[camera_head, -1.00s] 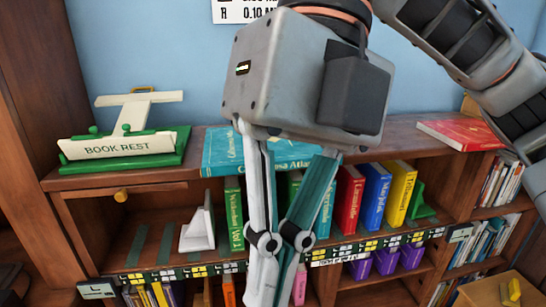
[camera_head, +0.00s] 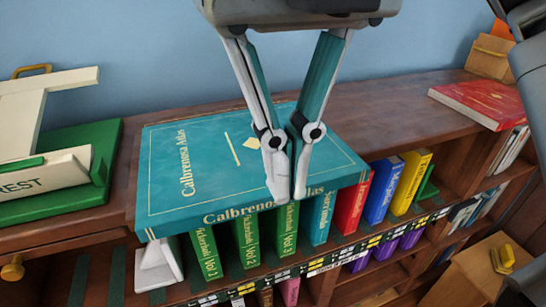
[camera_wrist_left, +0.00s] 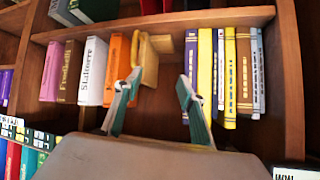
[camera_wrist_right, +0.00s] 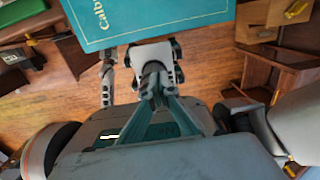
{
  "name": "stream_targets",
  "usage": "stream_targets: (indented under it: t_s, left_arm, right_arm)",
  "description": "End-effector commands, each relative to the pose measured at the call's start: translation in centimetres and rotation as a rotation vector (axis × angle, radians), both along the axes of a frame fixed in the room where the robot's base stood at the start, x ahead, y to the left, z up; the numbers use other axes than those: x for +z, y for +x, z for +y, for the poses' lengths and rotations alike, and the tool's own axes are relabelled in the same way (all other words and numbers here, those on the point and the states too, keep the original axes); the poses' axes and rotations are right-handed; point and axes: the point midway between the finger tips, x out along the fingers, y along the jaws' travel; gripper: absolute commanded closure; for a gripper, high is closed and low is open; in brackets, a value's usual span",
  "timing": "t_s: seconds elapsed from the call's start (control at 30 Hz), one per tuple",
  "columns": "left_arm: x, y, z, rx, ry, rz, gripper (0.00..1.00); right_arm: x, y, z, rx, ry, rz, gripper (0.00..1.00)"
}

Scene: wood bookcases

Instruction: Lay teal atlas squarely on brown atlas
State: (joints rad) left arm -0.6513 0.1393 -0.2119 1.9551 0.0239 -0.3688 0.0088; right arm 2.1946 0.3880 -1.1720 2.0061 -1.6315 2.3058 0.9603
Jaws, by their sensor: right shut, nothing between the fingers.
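The teal atlas (camera_head: 205,165) lies flat on the bookcase top in the head view, its lettered spine facing me and its front edge over the upright green books. It also shows at the top of the right wrist view (camera_wrist_right: 150,15). No brown atlas can be made out; whether one lies under the teal atlas is hidden. My right gripper (camera_head: 288,190) is shut and empty, its fingertips in front of the atlas's spine in the picture; contact cannot be told. My left gripper (camera_wrist_left: 158,95) is open and empty before a shelf of books in the left wrist view.
A green and white book rest (camera_head: 60,190) stands left of the teal atlas. A red book (camera_head: 485,102) lies at the right end of the top, with bare wood between it and the atlas. Upright books (camera_head: 376,190) fill the shelf below.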

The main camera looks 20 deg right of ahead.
Motion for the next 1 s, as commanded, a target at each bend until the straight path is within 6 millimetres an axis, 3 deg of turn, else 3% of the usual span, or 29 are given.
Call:
stream_targets:
  t_s: [0.17, 0.43, 0.7, 1.0]
  left_arm:
    - [-0.9, -0.4, 0.0, -0.003, 0.005, 0.009, 0.60]
    - [-0.1, 0.7, 0.0, -0.003, 0.007, -0.019, 0.60]
    - [0.7, 1.0, 0.1, 0.000, 0.003, -0.025, 0.60]
    - [0.3, 0.6, 0.1, 0.000, 0.001, -0.015, 0.60]
  right_arm:
    - [-3.7, 0.0, 0.0, 0.005, -0.002, 0.008, 1.00]
    - [-8.8, 0.0, 0.0, 0.004, 0.000, 0.007, 1.00]
    - [-8.3, 3.4, 0.1, -0.001, 0.002, 0.004, 1.00]
    - [-8.4, 4.0, 0.2, 0.001, 0.002, 0.004, 1.00]
